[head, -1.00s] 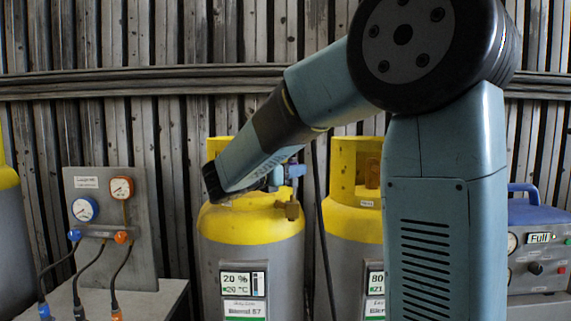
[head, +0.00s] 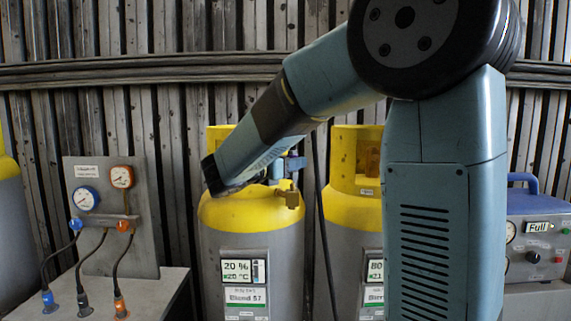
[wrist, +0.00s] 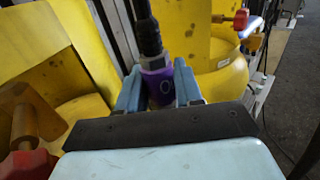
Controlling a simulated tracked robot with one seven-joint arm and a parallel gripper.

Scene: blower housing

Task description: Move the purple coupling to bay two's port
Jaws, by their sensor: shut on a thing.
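The purple coupling (wrist: 158,82) is on the end of a black hose that rises from it in the wrist view. My gripper (wrist: 159,92) is shut on it, one light-blue finger on each side. No port marked as bay two can be made out in either view.
A second yellow-topped cylinder (head: 345,205) stands close right of the first. A brass valve with a red knob (wrist: 27,164) is left of my gripper; another red knob (wrist: 241,19) is right. A gauge board (head: 112,245) with hoses stands left, a blue-topped unit (head: 538,240) right.

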